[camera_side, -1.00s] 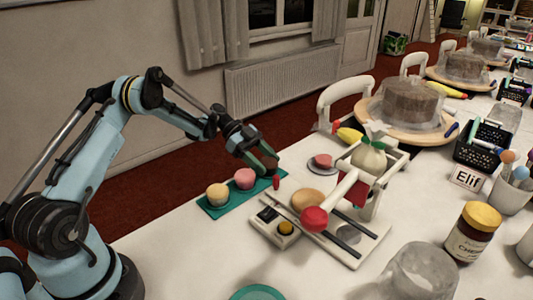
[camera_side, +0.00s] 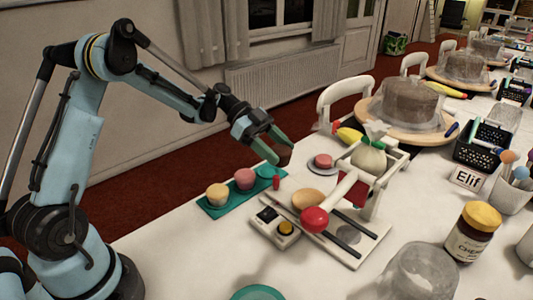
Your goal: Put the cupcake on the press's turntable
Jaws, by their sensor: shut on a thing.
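My gripper (camera_side: 276,147) is shut on a brown cupcake (camera_side: 285,157), mostly hidden by the fingers, and holds it above the far end of the green tray (camera_side: 211,211). A yellow cupcake (camera_side: 218,193) and a pink cupcake (camera_side: 245,178) stand on that tray; its far place is empty. The press (camera_side: 372,247) stands to the right, with a white base, dark rails and a red-knobbed lever (camera_side: 315,219). A tan round piece (camera_side: 307,198) lies on its base, perhaps the turntable; I cannot tell. The cupcake is apart from the press.
A control box with a yellow button (camera_side: 285,228) sits at the press's near left. A small pink item on a round plate (camera_side: 322,168) is behind the press. A jar (camera_side: 473,232) and a clear container (camera_side: 420,272) stand at the right.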

